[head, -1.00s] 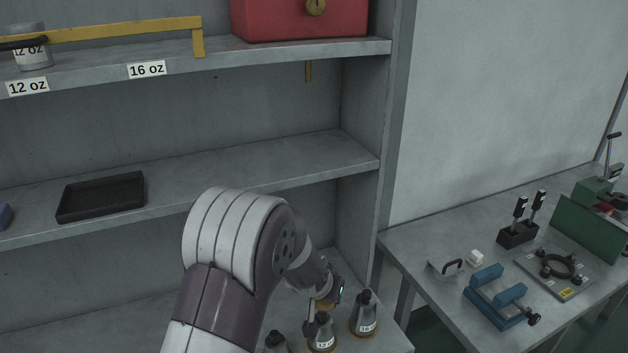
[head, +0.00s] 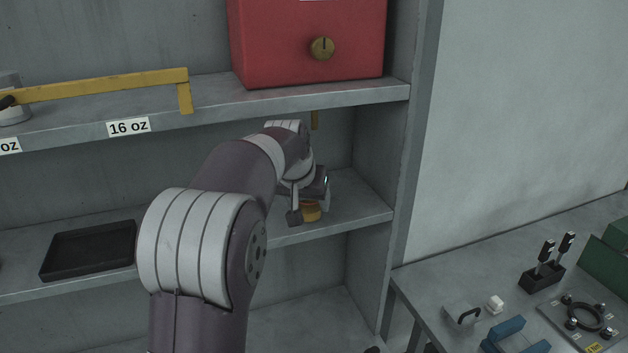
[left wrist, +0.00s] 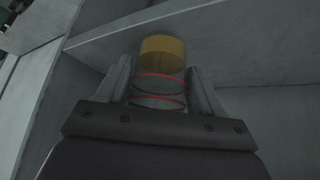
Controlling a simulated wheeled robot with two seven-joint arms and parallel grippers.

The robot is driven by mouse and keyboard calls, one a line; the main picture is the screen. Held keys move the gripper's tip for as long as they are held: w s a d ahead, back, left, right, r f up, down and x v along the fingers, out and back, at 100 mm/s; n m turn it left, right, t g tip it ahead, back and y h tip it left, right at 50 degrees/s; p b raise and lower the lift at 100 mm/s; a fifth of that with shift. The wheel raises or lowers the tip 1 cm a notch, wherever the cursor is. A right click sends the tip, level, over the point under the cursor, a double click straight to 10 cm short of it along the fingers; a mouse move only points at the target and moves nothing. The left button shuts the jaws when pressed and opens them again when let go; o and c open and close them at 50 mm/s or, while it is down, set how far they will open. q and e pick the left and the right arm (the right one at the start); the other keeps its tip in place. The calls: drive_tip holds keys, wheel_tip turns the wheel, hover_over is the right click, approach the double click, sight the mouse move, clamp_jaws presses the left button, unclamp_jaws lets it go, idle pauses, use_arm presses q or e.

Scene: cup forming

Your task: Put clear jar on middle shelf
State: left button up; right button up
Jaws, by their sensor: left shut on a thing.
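My left gripper (head: 309,203) is inside the shelf unit, at the right end of the middle shelf (head: 358,208). It is shut on the clear jar (left wrist: 158,88), which shows between the two fingers in the left wrist view, with red rings around it and an amber end (left wrist: 162,54) beyond the fingertips. I cannot tell whether the jar touches the shelf. My right gripper is not in view.
A black tray (head: 90,251) lies on the middle shelf to the left. The upper shelf (head: 225,110) is above my gripper, with a red box (head: 305,40) and a yellow rail (head: 110,85). The unit's side wall (head: 375,150) is close on the right. A workbench (head: 440,270) stands beyond.

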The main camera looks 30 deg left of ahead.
use_arm(q)
drive_tip(key=shift+w+a+r, duration=0.1)
drive_tip(key=shift+w+r, duration=0.05)
drive_tip(key=shift+w, duration=0.35)
drive_tip(key=w+p, duration=0.2)
drive_tip(key=shift+w+a+r, duration=0.2)
drive_tip(key=shift+w+r, duration=0.1)
drive_tip(key=shift+p+x, duration=0.45)
drive_tip(key=shift+x, duration=0.65)
drive_tip(key=shift+f, duration=0.25)
drive_tip(key=shift+s+f, duration=0.1)
drive_tip(key=shift+s, duration=0.15)
drive_tip(key=o, duration=1.1)
drive_tip(key=shift+o, duration=0.2)
drive_tip(key=shift+w, duration=0.1)
